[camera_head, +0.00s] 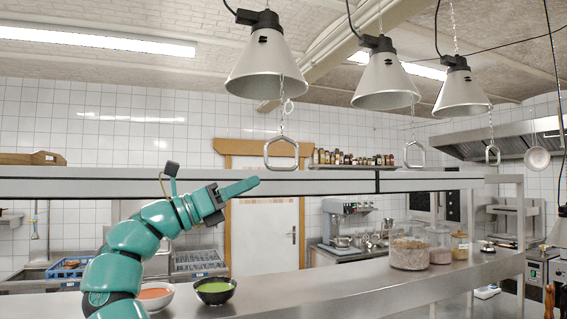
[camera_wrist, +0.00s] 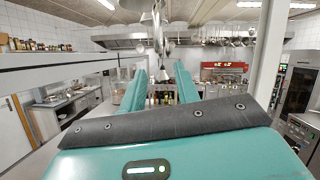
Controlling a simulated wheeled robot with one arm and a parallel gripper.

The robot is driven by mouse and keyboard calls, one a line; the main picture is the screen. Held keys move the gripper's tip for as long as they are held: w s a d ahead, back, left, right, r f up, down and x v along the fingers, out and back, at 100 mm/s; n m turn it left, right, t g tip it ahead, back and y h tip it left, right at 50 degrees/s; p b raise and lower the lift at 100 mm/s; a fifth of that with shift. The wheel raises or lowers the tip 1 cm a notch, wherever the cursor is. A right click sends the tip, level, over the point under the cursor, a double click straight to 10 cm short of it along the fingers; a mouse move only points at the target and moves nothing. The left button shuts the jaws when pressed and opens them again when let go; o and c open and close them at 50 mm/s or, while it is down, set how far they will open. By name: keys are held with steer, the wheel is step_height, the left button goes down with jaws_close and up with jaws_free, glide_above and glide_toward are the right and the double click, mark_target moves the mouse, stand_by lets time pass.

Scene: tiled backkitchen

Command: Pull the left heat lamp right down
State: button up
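Three grey cone-shaped heat lamps hang in a row in the head view. The left heat lamp (camera_head: 264,68) is nearest, and its metal pull handle (camera_head: 281,153) hangs below it on a chain (camera_head: 282,108). My gripper (camera_head: 253,182) points right, with its tips a little left of and below that handle, seemingly apart from it. In the wrist view, the two teal fingers of my gripper (camera_wrist: 160,82) stand apart with nothing held. Lamp parts and chains show beyond the fingers there, but I cannot tell which lamp each belongs to.
The middle lamp (camera_head: 387,82) and right lamp (camera_head: 461,93) have handles of their own. A long shelf (camera_head: 340,183) runs behind my gripper. Below, the steel counter (camera_head: 330,292) bears a green-filled bowl (camera_head: 215,291), an orange-filled bowl (camera_head: 155,296) and glass jars (camera_head: 409,252).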

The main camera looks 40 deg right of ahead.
mark_target(283, 169)
steer(key=p+x, duration=0.4)
steer(key=x, duration=0.5)
steer(key=shift+r, duration=0.1)
steer(key=shift+d, duration=0.45)
jaws_close()
